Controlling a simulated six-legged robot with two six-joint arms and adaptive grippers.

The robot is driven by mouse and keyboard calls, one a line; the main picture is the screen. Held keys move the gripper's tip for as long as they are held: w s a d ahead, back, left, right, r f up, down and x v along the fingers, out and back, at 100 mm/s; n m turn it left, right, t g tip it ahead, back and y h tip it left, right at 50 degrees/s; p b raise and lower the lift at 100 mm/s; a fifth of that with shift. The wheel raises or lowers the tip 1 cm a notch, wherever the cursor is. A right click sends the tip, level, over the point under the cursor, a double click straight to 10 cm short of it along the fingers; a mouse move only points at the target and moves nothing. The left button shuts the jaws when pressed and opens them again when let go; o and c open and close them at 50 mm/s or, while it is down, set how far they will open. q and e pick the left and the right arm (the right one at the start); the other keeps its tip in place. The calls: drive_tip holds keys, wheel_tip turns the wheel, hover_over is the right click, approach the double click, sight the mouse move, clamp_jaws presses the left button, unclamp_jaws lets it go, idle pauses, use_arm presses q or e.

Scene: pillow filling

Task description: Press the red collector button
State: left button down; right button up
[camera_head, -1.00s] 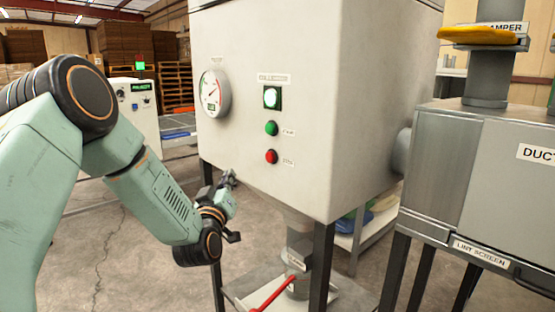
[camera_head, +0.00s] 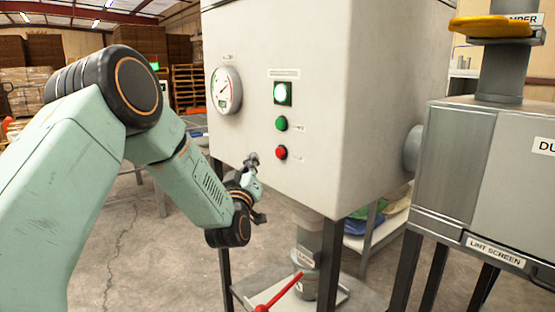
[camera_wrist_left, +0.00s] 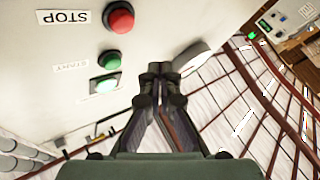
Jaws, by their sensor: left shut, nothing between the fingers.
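The red button (camera_head: 281,152) is the lowest control on the front of a pale cabinet (camera_head: 330,70). It also shows in the left wrist view (camera_wrist_left: 119,17), beside an upside-down STOP label (camera_wrist_left: 62,16). My left gripper (camera_head: 251,161) is shut and empty, with its tips a little left of and slightly below the red button in the head view. In the left wrist view its closed fingers (camera_wrist_left: 160,76) point toward the cabinet, apart from the red button in the picture. The gap in depth is hard to judge. My right gripper is not in view.
Above the red button are a green button (camera_head: 281,123) and a lit square indicator (camera_head: 283,93). A round gauge (camera_head: 226,90) is to their left. A red handle (camera_head: 280,292) sits low under the cabinet. A metal lint screen box (camera_head: 490,180) stands at the right.

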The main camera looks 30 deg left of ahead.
sight(280, 153)
use_arm(q)
drive_tip(key=w, duration=0.1)
drive_tip(key=w+d+b, duration=0.1)
drive_tip(key=w, duration=0.1)
drive_tip(key=w+d, duration=0.1)
drive_tip(key=shift+w+d+r+b, duration=0.1)
drive_tip(key=shift+w+r+b, duration=0.1)
drive_tip(key=shift+b, duration=0.1)
idle(0.3)
drive_tip(key=shift+f, duration=0.15)
idle(0.4)
drive_tip(key=shift+w, duration=0.1)
idle(0.4)
drive_tip(key=shift+w, duration=0.1)
drive_tip(key=shift+w+d, duration=0.1)
drive_tip(key=shift+w, duration=0.15)
